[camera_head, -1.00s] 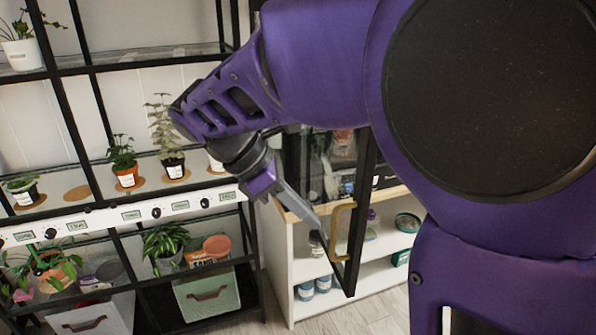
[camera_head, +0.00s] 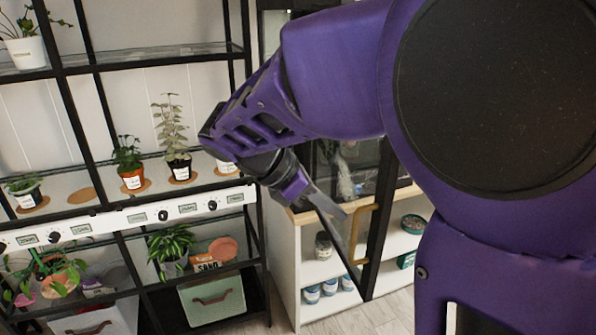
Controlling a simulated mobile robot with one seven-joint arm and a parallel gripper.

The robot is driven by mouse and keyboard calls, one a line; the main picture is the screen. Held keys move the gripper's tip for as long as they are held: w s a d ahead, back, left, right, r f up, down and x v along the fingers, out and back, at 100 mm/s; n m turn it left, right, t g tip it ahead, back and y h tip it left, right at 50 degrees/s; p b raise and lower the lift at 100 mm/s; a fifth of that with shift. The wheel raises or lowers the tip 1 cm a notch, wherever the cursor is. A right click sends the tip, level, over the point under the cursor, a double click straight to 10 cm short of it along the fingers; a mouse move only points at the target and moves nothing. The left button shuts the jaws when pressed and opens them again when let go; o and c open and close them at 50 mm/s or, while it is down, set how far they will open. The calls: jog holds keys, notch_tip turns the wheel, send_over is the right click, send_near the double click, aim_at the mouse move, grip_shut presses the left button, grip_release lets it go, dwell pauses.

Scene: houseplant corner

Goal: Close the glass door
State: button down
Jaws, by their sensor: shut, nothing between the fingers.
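The glass door (camera_head: 372,255) has a black frame and a brass handle (camera_head: 361,235). It stands ajar, swung out in front of the white cabinet (camera_head: 284,252), with its lower corner hanging over the open shelves. My gripper (camera_head: 342,214) is shut and empty. Its fingertips are just left of the handle, near its upper end, over the glass side of the door. I cannot tell whether they touch the door. My purple arm hides the door's upper part and much of the cabinet behind it.
A black plant rack (camera_head: 120,235) with potted plants stands close on the left. A potted plant (camera_head: 176,165) is near my wrist. Pale floor (camera_head: 372,318) shows below.

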aim_at(369, 216)
jog(key=shift+w+d+f, duration=0.1)
jog(key=shift+w+d, duration=0.15)
jog(key=shift+d, duration=0.85)
jog(key=shift+w+d+f, duration=0.1)
jog(key=shift+w+d, duration=0.1)
jog(key=shift+d, duration=0.85)
